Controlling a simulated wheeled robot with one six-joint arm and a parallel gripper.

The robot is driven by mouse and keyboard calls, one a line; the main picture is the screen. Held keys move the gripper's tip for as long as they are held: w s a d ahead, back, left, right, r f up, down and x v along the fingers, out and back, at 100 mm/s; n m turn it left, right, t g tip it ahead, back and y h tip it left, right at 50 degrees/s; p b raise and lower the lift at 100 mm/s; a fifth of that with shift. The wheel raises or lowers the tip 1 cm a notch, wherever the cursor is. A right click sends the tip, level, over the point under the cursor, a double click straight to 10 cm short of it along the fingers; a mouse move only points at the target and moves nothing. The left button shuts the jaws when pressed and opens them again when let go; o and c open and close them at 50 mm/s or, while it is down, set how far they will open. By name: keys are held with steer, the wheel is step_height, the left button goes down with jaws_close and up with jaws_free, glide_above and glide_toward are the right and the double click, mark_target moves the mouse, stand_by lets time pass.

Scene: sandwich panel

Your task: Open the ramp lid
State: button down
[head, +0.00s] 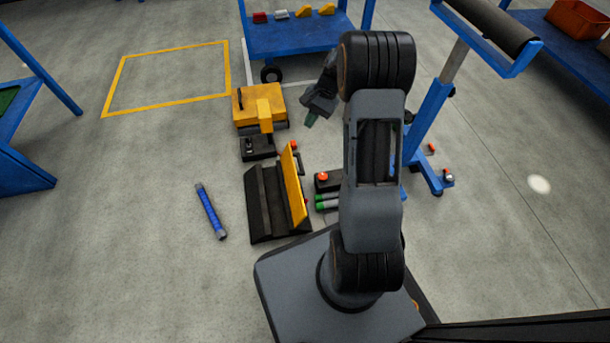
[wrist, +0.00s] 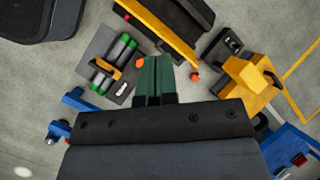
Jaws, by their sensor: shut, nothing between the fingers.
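The ramp lid (head: 293,187) is a yellow panel standing steeply on edge along the right side of a black grooved ramp base (head: 262,207). It has a small orange-red piece at its far end and a dark handle-like part beside it. In the wrist view the lid (wrist: 160,28) shows as a yellow strip beside the black base (wrist: 190,12). My gripper (head: 310,120) has green fingertips and hangs beyond the lid's far end, apart from it. In the wrist view my gripper (wrist: 154,75) is shut and empty, with floor and the lid in front of it.
A black box with an orange button (head: 323,176) and green-ended cylinders (head: 326,202) lie right of the lid. A yellow machine (head: 258,105) stands behind the ramp. A blue rod (head: 210,211) lies at left. A blue cart (head: 290,38) stands behind. Floor at left is mostly clear.

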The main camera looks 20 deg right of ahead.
steer(key=w+d+f+m+y, duration=0.2)
steer(key=d+f+m+y, duration=0.4)
steer(key=f, duration=0.8)
steer(key=m+t+y, duration=0.1)
steer(key=m+t, duration=0.3)
glide_toward(297, 178)
steer(key=w+a+f, duration=0.1)
steer(key=a+f, duration=0.2)
steer(key=f, duration=0.2)
steer(key=shift+w+a+r, duration=0.2)
steer(key=shift+a, duration=0.4)
steer(key=shift+w+a+r, duration=0.15)
steer(key=shift+a+r, duration=0.1)
steer(key=shift+a, duration=0.35)
steer(key=shift+a, duration=0.1)
